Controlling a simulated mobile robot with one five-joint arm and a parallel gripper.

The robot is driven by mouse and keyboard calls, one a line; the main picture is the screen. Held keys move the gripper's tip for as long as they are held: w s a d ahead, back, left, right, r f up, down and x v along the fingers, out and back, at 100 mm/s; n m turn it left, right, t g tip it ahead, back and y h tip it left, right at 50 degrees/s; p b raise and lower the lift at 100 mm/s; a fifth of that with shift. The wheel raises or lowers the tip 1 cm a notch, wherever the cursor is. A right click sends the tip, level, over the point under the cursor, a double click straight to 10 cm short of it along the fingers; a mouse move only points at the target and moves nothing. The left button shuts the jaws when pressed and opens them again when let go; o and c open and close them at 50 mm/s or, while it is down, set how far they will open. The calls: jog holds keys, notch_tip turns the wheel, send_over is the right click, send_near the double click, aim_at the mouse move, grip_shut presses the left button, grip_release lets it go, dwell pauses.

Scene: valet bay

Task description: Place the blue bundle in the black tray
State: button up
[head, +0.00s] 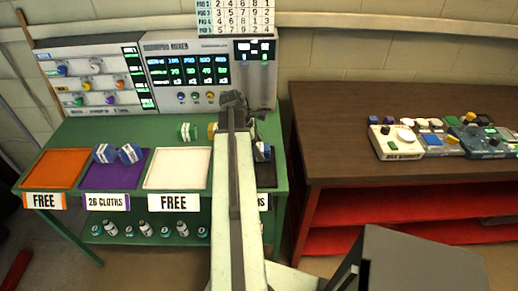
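Two blue-and-white bundles, a left one (105,153) and a right one (130,154), lie on the purple tray (121,176) labelled "26 CLOTHS". The black tray (267,175) is at the right end of the green bench, largely hidden behind my arm. A dark blue and white bundle (263,152) shows at its back, partly covered by my arm. My gripper (236,98) is above the back of the bench, in front of the grey machine. Its fingers are small and dark, and I cannot tell whether they are open or hold anything.
A green bundle (187,132) and a yellow one (212,130) sit behind the white tray (178,168). The orange tray (55,168) is empty; it and the white tray are labelled "FREE". Bottles stand on the lower shelf. A brown table (340,135) with control boxes is right.

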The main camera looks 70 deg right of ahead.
dwell(0.3)
jog(key=p+v, duration=1.1)
jog(key=v, duration=0.1)
jog(key=shift+r, duration=0.2)
